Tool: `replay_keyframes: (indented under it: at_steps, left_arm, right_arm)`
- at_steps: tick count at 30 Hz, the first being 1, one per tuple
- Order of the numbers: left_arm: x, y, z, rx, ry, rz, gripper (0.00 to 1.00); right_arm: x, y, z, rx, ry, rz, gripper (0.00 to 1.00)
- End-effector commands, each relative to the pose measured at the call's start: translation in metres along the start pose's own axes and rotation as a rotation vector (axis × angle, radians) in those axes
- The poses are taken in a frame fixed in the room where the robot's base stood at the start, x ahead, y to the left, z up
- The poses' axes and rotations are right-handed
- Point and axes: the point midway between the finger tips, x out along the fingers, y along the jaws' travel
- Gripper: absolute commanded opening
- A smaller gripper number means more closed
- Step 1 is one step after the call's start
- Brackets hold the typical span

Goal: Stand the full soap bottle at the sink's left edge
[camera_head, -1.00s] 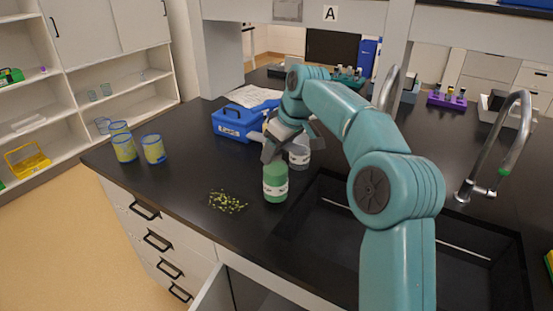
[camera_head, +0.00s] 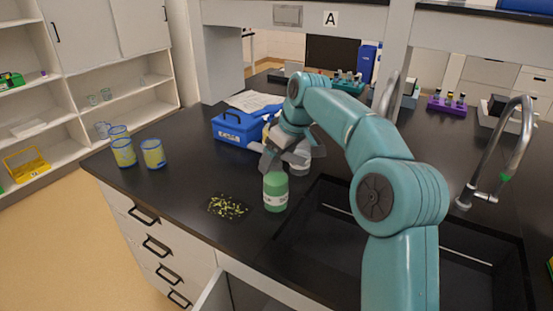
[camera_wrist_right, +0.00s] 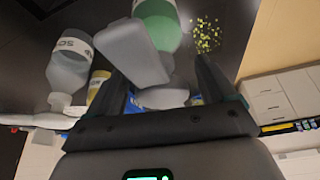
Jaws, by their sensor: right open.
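A green bottle (camera_head: 275,194) with a white label band stands upright on the black counter by the sink's left edge. It shows cut off at the top of the right wrist view (camera_wrist_right: 160,20). A clear, greyish bottle with a label starting "SO" (camera_wrist_right: 70,68) stands behind it; in the head view it is mostly hidden by my right gripper. My right gripper (camera_head: 280,164) is open at the top of the green bottle; I cannot tell whether it touches. The black sink (camera_head: 318,215) lies to the right of the bottles. My left gripper is out of view.
Scattered yellow-green bits (camera_head: 227,206) lie left of the green bottle. A blue toolbox (camera_head: 238,130) stands behind. Several yellow-filled beakers (camera_head: 152,154) stand at the counter's left. The sink faucet (camera_head: 500,160) rises at right. A drawer below stands open.

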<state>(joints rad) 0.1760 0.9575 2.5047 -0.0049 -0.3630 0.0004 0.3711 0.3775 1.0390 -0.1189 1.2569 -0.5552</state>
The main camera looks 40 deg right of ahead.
Motion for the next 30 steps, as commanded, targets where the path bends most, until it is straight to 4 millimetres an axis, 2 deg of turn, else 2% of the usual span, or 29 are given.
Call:
replay_keyframes:
  at_steps: [6, 13, 18, 30]
  left_arm:
    - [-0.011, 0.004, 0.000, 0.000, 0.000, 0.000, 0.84]
    - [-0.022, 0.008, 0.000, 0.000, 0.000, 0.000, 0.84]
    - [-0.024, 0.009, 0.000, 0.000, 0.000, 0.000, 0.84]
    - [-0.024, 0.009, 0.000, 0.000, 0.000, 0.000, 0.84]
  right_arm:
    - [-0.054, 0.000, -0.002, 0.000, 0.004, 0.002, 0.84]
    - [-0.097, 0.000, -0.001, -0.001, 0.002, 0.001, 0.84]
    - [-0.109, 0.000, -0.001, -0.001, 0.001, 0.000, 0.84]
    - [-0.110, 0.000, 0.000, -0.001, 0.000, 0.000, 0.84]
